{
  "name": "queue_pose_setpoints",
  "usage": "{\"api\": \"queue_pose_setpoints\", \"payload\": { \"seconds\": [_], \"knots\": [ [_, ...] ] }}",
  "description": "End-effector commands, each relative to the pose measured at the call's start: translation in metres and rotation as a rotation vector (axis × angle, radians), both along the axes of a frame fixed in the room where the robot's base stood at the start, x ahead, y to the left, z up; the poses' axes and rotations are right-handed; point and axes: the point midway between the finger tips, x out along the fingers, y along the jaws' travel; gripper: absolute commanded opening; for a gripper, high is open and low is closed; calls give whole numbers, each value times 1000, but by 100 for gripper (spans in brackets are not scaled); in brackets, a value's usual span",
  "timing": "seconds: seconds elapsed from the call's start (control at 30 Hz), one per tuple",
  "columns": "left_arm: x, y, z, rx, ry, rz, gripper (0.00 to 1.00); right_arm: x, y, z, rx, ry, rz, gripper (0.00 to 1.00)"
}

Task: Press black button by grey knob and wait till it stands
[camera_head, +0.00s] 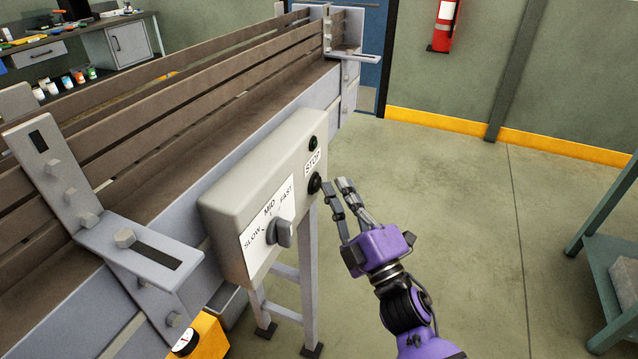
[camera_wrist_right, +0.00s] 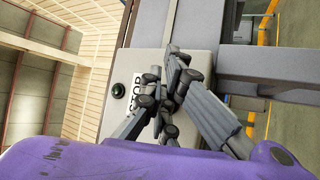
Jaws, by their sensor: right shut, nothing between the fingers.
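The pale control box (camera_head: 228,205) is fixed to the side of the conveyor. A grey knob (camera_head: 283,232) sits on its SLOW/MID/FAST label. Above the knob, below the STOP label (camera_head: 313,161), is a round black button (camera_head: 314,183). In the wrist view, the box face (camera_wrist_right: 150,62) and STOP label (camera_wrist_right: 136,90) show, but my fingers hide the black button. My right gripper (camera_head: 337,186) is shut and empty, its fingertips just right of the black button; whether they touch it I cannot tell. It also shows in the wrist view (camera_wrist_right: 163,82). My left gripper is not in view.
A second dark button (camera_head: 313,143) sits above the STOP label; it looks dark green in the wrist view (camera_wrist_right: 118,90). The conveyor (camera_head: 185,165) runs behind the box. A green shelf (camera_head: 603,285) stands at right. The floor (camera_head: 470,220) between is clear.

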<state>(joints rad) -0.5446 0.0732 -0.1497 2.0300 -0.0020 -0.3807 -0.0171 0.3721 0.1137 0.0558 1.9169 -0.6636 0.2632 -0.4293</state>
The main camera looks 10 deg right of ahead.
Motion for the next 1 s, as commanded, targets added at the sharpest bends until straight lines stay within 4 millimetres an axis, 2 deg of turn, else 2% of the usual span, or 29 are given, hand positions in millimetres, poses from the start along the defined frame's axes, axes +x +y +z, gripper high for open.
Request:
{"api": "queue_pose_setpoints", "payload": {
  "seconds": [0.17,0.57,1.0],
  "knots": [
    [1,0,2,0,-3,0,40,-5,-8,1,-1,0,0,0],
    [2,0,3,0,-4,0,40,-7,-11,0,0,0,-1,0],
    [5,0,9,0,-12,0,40,-29,-44,0,0,1,-1,0]
  ]
}}
